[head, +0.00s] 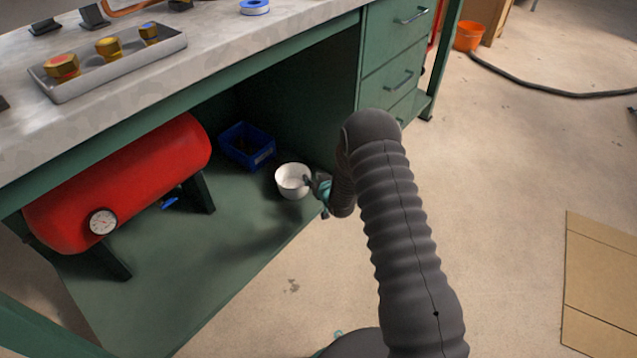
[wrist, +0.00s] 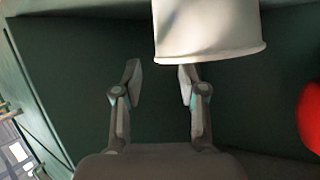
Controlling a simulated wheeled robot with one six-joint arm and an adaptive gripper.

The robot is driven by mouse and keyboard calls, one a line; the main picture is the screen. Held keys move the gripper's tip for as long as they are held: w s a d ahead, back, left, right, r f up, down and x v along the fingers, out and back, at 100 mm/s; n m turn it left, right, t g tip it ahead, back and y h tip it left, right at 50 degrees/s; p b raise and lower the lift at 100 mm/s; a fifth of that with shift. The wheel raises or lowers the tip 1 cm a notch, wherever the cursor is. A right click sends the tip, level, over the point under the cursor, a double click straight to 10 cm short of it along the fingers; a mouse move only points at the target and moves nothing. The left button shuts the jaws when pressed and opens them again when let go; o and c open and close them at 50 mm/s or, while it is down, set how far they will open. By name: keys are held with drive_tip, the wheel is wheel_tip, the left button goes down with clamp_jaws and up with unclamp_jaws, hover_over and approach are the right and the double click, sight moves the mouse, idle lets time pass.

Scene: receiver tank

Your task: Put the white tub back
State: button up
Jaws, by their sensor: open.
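The white tub (head: 292,181) stands on the green lower shelf (head: 190,265) of the workbench, in front of a blue bin. In the wrist view the tub (wrist: 207,30) is at the top, ahead of the fingertips and offset to the right. My gripper (head: 318,187) is beside the tub's right side in the head view, partly hidden behind my arm. In the wrist view my gripper (wrist: 160,80) is open, with nothing between its fingers. The right fingertip is close to the tub's edge; I cannot tell if they touch.
A blue bin (head: 247,146) sits behind the tub. A red tank (head: 125,180) with a gauge (head: 102,221) is at the left of the shelf. Drawers (head: 390,75) stand above right. The shelf's front middle is clear.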

drive_tip(key=s+d+r+m+g+h, duration=0.1)
drive_tip(key=s+d+r, duration=0.3)
drive_tip(key=r, duration=0.6)
drive_tip(key=s+d+r+h, duration=0.2)
drive_tip(key=s+d+r, duration=0.25)
drive_tip(key=r, duration=0.65)
drive_tip(key=s+d+r+m+g+h, duration=0.1)
drive_tip(key=s+d+r, duration=0.35)
drive_tip(key=r, duration=0.55)
drive_tip(key=s+d+r+g+h, duration=0.1)
drive_tip(key=s+d+r, duration=0.1)
drive_tip(key=s+r, duration=0.45)
drive_tip(key=s+d+r+g+h, duration=0.1)
drive_tip(key=s+d+r, duration=0.2)
drive_tip(key=s, duration=0.7)
drive_tip(key=s+d+r+m+g, duration=0.1)
drive_tip(key=s+g, duration=0.1)
drive_tip(key=s, duration=1.6)
drive_tip(key=shift+r+g, duration=0.15)
drive_tip(key=shift+g, duration=0.15)
drive_tip(key=shift+r+p, duration=0.85)
